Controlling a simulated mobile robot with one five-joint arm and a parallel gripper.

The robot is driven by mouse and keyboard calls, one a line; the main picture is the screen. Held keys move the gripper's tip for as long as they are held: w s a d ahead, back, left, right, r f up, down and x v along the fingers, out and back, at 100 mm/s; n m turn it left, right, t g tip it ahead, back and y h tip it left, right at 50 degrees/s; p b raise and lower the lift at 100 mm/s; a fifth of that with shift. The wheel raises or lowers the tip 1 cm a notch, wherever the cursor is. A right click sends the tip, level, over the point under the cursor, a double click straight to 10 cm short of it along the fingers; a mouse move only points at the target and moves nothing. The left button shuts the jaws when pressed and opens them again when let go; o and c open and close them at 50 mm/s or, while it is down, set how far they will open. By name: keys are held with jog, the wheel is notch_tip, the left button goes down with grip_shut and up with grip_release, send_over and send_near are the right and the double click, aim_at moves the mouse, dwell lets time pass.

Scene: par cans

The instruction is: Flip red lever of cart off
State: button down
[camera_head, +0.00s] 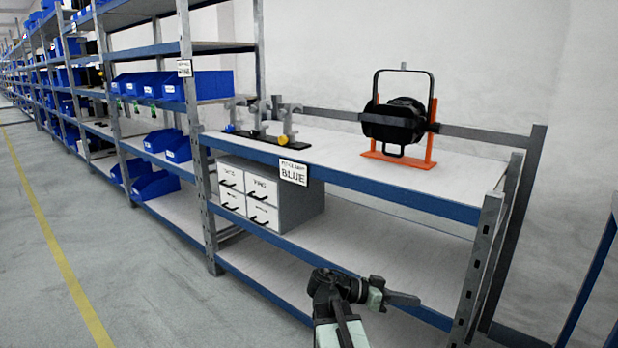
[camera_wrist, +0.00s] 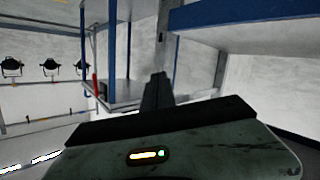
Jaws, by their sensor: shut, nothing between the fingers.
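In the wrist view, what looks like the cart, with blue posts and pale decks, stands beyond my gripper; its lower deck (camera_wrist: 120,101) is in sight. A small upright red piece (camera_wrist: 95,84), probably the red lever, shows at its left edge. It is too small to tell its setting. My gripper (camera_wrist: 156,90) is shut and empty, apart from the red piece and to its right in that view. In the head view, my gripper (camera_head: 408,299) points right, in front of the shelf. The red lever is not in that view.
A blue-edged shelf (camera_head: 400,190) carries a black par can (camera_head: 395,121) on an orange stand. Grey drawers (camera_head: 262,196) sit on its lower deck. A blue frame (camera_head: 592,270) stands at far right. Par cans (camera_wrist: 50,66) hang in the wrist view. The left floor is clear.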

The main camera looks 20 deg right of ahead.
jog(key=w+a+f+n+t+y+p, duration=0.15)
jog(key=w+a+f+n+y, duration=0.3)
jog(key=a, duration=0.75)
jog(key=w+a+f+n+t+y+p, duration=0.15)
jog(key=a+f+n+y, duration=0.3)
jog(key=a+n, duration=0.55)
jog(key=w+a+f+n+t+y+p, duration=0.1)
jog(key=w+a+f+n+t+y, duration=0.25)
jog(key=a, duration=1.05)
notch_tip(320, 180, up, 39)
jog(key=s+n+y+p, duration=0.1)
jog(key=p, duration=3.7)
jog(key=shift+s+f+g, duration=0.15)
jog(key=shift+f+g, duration=0.05)
jog(key=shift+g, duration=0.15)
jog(key=c, duration=1.3)
grip_release()
jog(key=shift+a+f, duration=0.1)
jog(key=shift+f, duration=0.1)
jog(key=shift+c, duration=0.5)
